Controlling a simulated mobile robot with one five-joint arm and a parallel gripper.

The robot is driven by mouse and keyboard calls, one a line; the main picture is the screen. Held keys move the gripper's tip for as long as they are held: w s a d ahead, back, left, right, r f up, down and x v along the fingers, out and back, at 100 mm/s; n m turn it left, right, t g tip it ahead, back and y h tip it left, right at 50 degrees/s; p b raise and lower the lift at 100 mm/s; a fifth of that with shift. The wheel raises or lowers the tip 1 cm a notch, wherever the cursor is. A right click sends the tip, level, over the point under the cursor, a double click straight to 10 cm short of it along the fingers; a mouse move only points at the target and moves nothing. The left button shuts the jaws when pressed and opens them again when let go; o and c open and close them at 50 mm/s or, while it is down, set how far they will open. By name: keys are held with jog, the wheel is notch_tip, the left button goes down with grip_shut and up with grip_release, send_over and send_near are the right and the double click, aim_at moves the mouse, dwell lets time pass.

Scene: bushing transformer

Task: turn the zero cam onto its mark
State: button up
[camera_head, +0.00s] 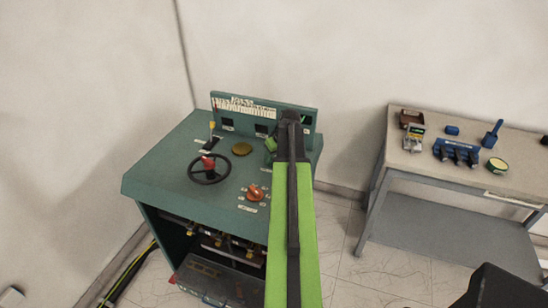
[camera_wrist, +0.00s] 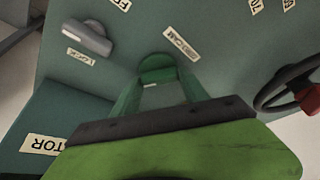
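The zero cam (camera_wrist: 157,68) is a small dark green round piece on the teal console top. It shows in the wrist view near the middle, below a pale label whose readable part ends in "CAM". My gripper (camera_wrist: 160,82) reaches toward it from below in that view. Its two green fingers stand apart, with their tips at the near left and right edges of the cam. I cannot tell whether they touch it. The cam's mark cannot be made out. In the head view my gripper (camera_head: 284,143) is over the right part of the console, largely hidden by my arm.
A grey lever (camera_wrist: 87,38) by a "LOCK" label sits left of the cam. A black handwheel (camera_head: 209,169) with a red knob and an orange knob (camera_head: 255,192) stand on the console (camera_head: 155,178). A workbench (camera_head: 430,160) with small tools stands to the right.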

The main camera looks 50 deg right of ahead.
jog(key=c, duration=0.8)
jog(key=shift+c, duration=0.2)
jog(key=shift+n, duration=0.3)
jog(key=shift+d+n+y, duration=0.15)
jog(key=shift+n+y, duration=0.45)
jog(key=shift+n, duration=0.6)
jog(key=shift+n+y, duration=0.7)
jog(key=shift+n, duration=1.1)
jog(key=o, duration=1.4)
